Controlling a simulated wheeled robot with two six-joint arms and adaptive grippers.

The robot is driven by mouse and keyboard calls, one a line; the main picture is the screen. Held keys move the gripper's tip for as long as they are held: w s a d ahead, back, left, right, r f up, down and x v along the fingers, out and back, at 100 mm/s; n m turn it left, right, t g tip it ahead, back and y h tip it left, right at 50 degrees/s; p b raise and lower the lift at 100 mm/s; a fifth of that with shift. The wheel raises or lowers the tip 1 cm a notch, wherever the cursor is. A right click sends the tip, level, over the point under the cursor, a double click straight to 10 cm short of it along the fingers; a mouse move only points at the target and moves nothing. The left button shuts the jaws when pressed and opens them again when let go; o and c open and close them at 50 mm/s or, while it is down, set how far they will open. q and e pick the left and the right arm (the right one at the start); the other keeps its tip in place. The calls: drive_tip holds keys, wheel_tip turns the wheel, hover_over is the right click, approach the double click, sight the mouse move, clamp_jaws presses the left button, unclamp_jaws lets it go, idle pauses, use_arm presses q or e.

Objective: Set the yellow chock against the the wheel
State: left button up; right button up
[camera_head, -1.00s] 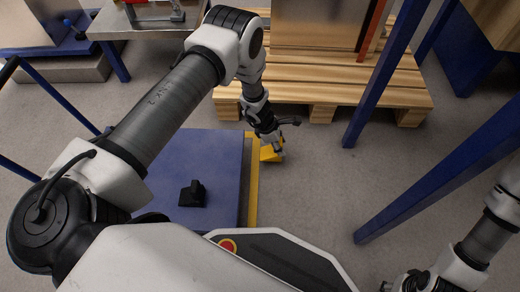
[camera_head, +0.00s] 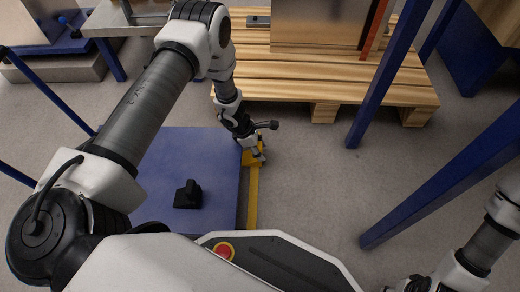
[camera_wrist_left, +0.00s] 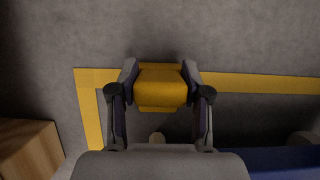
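The yellow chock (camera_wrist_left: 160,88) sits between the two fingers of my left gripper (camera_wrist_left: 159,78) in the left wrist view, with a finger pressed on each side. In the head view the left gripper (camera_head: 258,156) is low by the far right corner of the blue platform (camera_head: 215,160), and the chock (camera_head: 247,157) shows only partly beside it. No wheel shows clearly. A grey rounded shape (camera_wrist_left: 303,139) at the blue edge in the wrist view may be one, but it is too dark to tell. My right gripper (camera_head: 410,284) is cut off at the bottom right.
A yellow floor line (camera_head: 253,200) runs along the platform's right side. A black block (camera_head: 187,194) lies on the platform. A wooden pallet (camera_head: 285,88) with a large box stands behind. Blue posts (camera_head: 395,75) rise at right. Bare floor (camera_head: 310,180) lies between.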

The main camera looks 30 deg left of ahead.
sight(247, 157)
use_arm(q)
drive_tip(key=shift+o, duration=0.7)
drive_tip(key=shift+r+p, duration=0.3)
drive_tip(key=shift+r, duration=0.05)
drive_tip(key=p+v, duration=0.6)
drive_tip(key=v, duration=0.5)
drive_tip(key=shift+r, duration=0.3)
drive_tip(key=shift+s+a, duration=0.1)
drive_tip(key=shift+a, duration=0.05)
